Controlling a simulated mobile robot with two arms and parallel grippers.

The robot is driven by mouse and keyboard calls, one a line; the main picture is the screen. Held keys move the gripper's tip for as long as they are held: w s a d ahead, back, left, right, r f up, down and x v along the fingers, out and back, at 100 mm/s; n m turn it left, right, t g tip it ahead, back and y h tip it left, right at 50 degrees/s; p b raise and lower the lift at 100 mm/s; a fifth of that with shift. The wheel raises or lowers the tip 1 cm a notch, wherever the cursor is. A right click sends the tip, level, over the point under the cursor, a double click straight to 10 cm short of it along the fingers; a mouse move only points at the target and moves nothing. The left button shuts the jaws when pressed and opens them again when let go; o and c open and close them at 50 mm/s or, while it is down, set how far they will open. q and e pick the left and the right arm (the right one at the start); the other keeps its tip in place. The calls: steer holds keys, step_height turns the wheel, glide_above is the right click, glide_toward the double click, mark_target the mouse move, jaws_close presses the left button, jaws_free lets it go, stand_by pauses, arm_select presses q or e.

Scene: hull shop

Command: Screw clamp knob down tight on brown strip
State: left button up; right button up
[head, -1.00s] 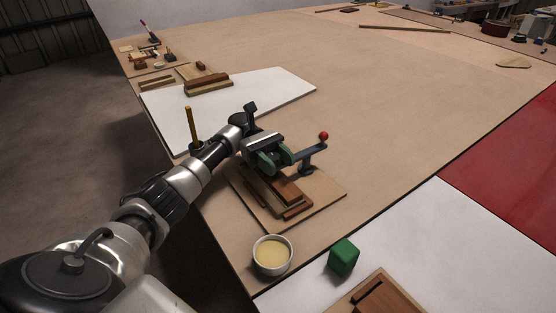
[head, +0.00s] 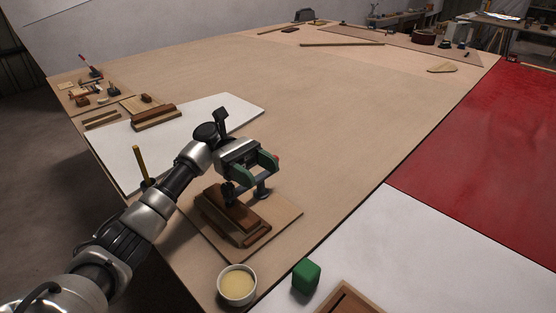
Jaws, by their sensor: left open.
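The clamp (head: 262,191) is a dark metal piece on the wooden board, beside and partly over the stacked strips. Its red knob (head: 277,157) shows only as a small bit of red at the edge of my gripper's far finger. The brown strip (head: 232,210) lies on top of the stack below the clamp. My left gripper (head: 256,167), with green finger pads, is open above the clamp and hides much of it. I cannot tell whether the knob is between the fingers. My right gripper is not in view.
A bowl of pale yellow stuff (head: 237,285) and a green block (head: 306,276) stand near the table's front edge. A mustard-coloured upright stick (head: 139,162) stands left of my arm. The table's middle is clear.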

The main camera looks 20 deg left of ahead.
arm_select(q)
steer(key=d+r, duration=0.2)
steer(key=d, duration=0.2)
steer(key=shift+d+r, duration=0.3)
steer(key=shift+r, duration=0.1)
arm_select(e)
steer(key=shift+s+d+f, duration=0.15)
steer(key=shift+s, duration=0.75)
arm_select(q)
steer(key=shift+r, duration=0.1)
